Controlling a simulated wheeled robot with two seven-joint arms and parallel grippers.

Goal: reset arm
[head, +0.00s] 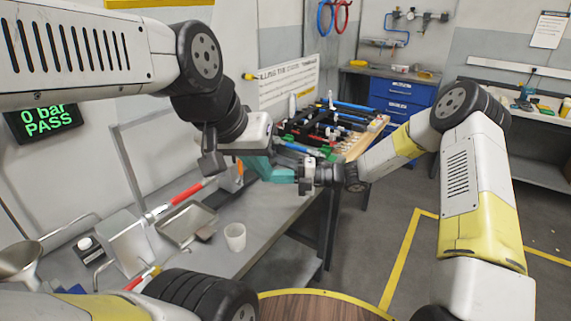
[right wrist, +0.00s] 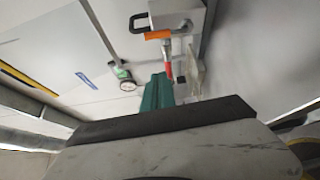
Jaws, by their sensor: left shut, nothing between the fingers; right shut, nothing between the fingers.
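My left arm comes in from the upper left. Its gripper (head: 262,164) is near the middle of the head view, above the right end of the grey bench, shut and empty. My right arm reaches in from the right, and its wrist ends close beside the left gripper. Teal fingers show between the two hands; where they overlap, I cannot tell whose finger is whose. In the right wrist view the right gripper (right wrist: 157,92) shows teal fingers together with nothing between them.
The grey bench (head: 262,218) holds a white cup (head: 235,237), a metal tray (head: 187,222) and red-handled tools. A crowded board with bottles and blue rods (head: 330,125) stands behind the hands. A blue drawer cabinet (head: 402,95) is at the back. Yellow-lined floor right of the bench is clear.

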